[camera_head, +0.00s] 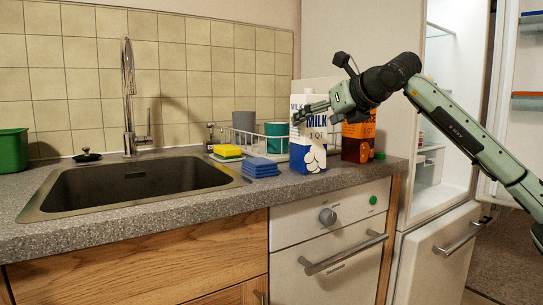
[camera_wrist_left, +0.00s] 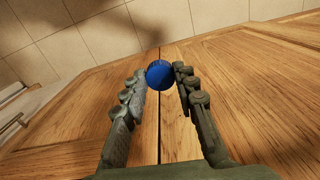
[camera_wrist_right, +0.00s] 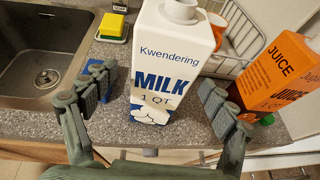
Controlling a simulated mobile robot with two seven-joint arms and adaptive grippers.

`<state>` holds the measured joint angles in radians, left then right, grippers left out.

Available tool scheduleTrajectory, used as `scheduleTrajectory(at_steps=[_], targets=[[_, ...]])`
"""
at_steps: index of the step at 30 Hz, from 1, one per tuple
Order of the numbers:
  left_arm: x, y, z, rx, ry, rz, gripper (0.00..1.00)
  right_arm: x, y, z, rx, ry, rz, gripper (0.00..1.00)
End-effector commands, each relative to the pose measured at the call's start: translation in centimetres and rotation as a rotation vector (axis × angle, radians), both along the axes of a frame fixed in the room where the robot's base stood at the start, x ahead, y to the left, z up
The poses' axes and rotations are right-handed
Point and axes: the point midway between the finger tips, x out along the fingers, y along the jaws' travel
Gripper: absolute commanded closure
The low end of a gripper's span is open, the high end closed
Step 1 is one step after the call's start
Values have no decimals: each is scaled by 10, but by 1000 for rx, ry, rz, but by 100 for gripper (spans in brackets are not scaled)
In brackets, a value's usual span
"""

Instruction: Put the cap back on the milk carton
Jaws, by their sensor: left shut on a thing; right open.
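The milk carton (camera_head: 308,158) stands upright on the counter, white with blue lettering. In the right wrist view the milk carton (camera_wrist_right: 165,75) shows a bare white round spout (camera_wrist_right: 181,10) on top, cut by the frame edge. My right gripper (camera_head: 312,110) is open in front of the carton; in its wrist view its fingers (camera_wrist_right: 157,90) lie on either side of the carton with gaps. My left gripper (camera_wrist_left: 160,78) is shut on the blue cap (camera_wrist_left: 159,74) at its fingertips, in front of wooden cabinet doors. It is outside the head view.
An orange juice carton (camera_head: 357,140) stands right of the milk, with a green cap (camera_head: 380,156) by it. Blue cloths (camera_head: 260,167), a yellow sponge (camera_head: 227,151) and a dish rack (camera_head: 240,137) are to the left. The sink (camera_head: 130,185) is further left; the fridge (camera_head: 445,120) is open.

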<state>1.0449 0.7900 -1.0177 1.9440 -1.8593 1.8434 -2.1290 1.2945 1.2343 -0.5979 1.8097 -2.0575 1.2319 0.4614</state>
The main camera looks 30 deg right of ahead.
Motion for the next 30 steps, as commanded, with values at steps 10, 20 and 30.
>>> scheduleTrajectory(at_steps=[10,20,30], targets=[[0,0,3,0,0,0,80,39,-3,-18,1,0,1,16],[0,0,3,0,0,0,80,40,-3,-19,0,0,0,16],[0,0,3,0,0,0,80,40,-3,-19,0,0,0,55]])
